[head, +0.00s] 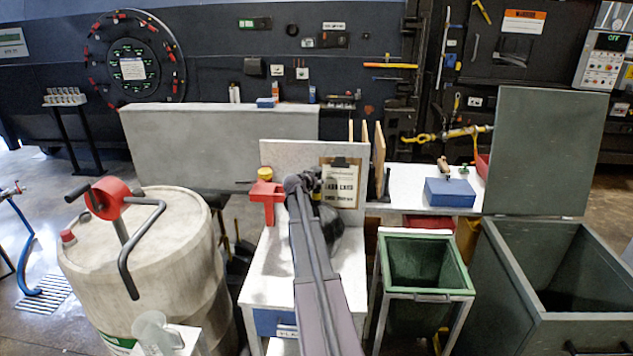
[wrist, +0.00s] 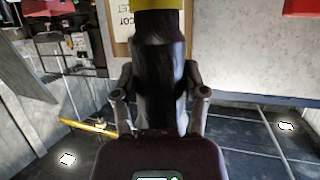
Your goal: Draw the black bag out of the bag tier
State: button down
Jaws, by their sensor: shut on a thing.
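The black bag (head: 326,238) shows in the head view as a dark glossy bulge beside and partly behind my arm, above the white worktop. Its lower edge is partly covered by my arm. My gripper (head: 308,183) is above the bag, in front of the clipboard. In the wrist view my gripper (wrist: 160,100) is shut on the black bag (wrist: 160,75), with a dark glossy part upright between its fingers. A yellow band (wrist: 157,4) shows at the top. The bag tier seems to be the white stand (head: 262,280) with the red holder (head: 267,196); I cannot tell whether the bag touches it.
A large drum (head: 145,265) with a red-hubbed handle stands left of the stand. A green bin (head: 425,275) and a grey open-lidded container (head: 545,285) stand to the right. The clipboard (head: 341,183) and wooden boards (head: 379,160) are close behind my gripper.

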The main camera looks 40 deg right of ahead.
dwell(0.4)
jog(key=shift+c, duration=0.2)
grip_release()
dwell(0.3)
